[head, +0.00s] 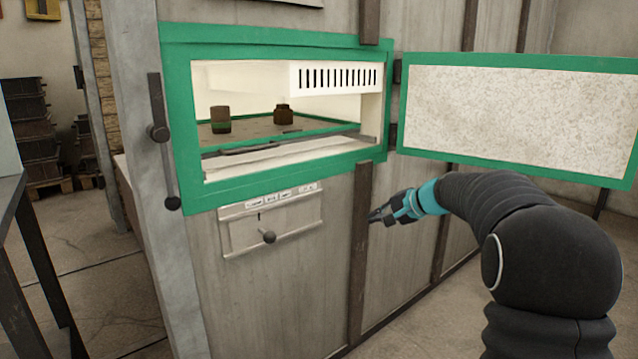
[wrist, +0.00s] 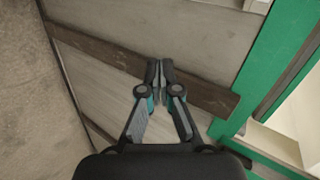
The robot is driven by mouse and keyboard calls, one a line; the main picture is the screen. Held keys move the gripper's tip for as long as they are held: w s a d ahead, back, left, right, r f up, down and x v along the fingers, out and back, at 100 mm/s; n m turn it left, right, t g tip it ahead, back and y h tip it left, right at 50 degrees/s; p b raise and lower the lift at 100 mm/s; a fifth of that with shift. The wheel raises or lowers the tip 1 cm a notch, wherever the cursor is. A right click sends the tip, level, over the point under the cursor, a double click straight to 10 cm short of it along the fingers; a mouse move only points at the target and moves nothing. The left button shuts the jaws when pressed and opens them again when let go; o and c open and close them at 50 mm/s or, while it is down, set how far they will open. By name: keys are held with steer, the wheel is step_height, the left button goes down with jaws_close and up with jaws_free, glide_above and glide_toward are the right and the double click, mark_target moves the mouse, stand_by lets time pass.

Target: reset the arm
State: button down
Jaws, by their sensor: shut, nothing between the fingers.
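My gripper (head: 379,216) is shut and empty. In the head view it is in front of the grey panelled wall, below the open door and to the right of the lit opening. In the wrist view its fingers (wrist: 158,84) are together, with the wall and a dark brown wooden strip (wrist: 90,50) behind them. My arm comes in from the lower right of the head view and reaches left.
A green-framed opening (head: 177,130) holds a brown cup (head: 220,120) and a dark brown jar (head: 283,115). Its green-framed door (head: 515,115) stands open to the right, above my arm. A dark table (head: 25,250) is at the left.

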steer(key=s+n+g+h+p, duration=0.2)
steer(key=s+n+h+p, duration=0.5)
steer(key=s, duration=3.8)
steer(key=shift+s+d+r+n+g+h, duration=0.2)
steer(key=shift+r+n+g+h, duration=0.15)
steer(key=shift+n, duration=0.25)
